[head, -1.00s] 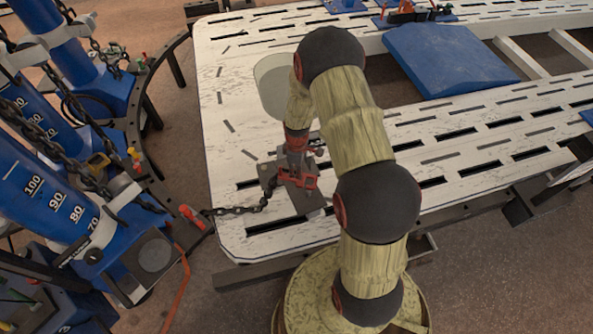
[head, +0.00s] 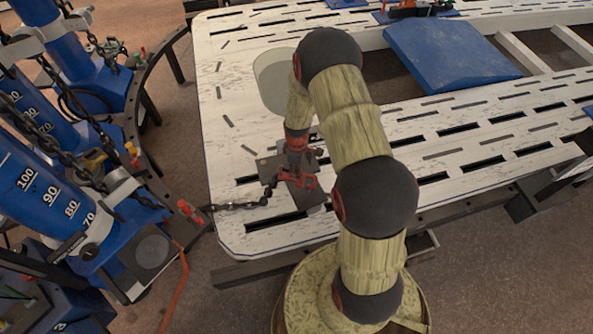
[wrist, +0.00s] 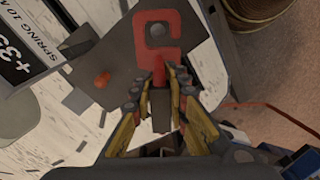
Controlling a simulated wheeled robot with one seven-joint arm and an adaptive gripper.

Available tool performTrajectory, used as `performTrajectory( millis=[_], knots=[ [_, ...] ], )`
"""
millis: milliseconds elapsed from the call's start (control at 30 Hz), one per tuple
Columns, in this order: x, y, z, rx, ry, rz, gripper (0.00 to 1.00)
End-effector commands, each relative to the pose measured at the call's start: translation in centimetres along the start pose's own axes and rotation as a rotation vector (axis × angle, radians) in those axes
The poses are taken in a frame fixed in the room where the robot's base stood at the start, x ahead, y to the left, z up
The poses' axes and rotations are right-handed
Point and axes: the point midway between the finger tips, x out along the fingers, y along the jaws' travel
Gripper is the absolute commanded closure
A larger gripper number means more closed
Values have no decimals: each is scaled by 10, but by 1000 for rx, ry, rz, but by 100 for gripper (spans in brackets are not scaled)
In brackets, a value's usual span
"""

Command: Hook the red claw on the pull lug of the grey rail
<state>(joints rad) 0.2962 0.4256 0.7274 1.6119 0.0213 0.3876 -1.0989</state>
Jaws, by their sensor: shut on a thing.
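My gripper (wrist: 160,92) is shut on the shank of the red claw (wrist: 158,32), seen from above in the wrist view. I cannot make out the pull lug or grey rail clearly, nor tell whether the claw touches or has hooked anything.
A dark chain (head: 240,205) runs from the blue tower (head: 45,200) at left to the grey plate near my gripper. The white slotted bench (head: 235,100) has bare room behind. A blue sloped panel (head: 450,58) stands at the back. A printed label (wrist: 25,45) shows in the wrist view.

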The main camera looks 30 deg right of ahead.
Motion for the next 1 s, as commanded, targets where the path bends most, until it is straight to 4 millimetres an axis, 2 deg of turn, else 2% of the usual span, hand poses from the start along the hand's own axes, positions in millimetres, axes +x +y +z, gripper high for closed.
performTrajectory(
  millis=[700, 1000],
  knots=[
    [50, 1, 0, 0, 0, 1, 100],
    [62, 1, 0, 0, 0, 1, 100]
  ],
)
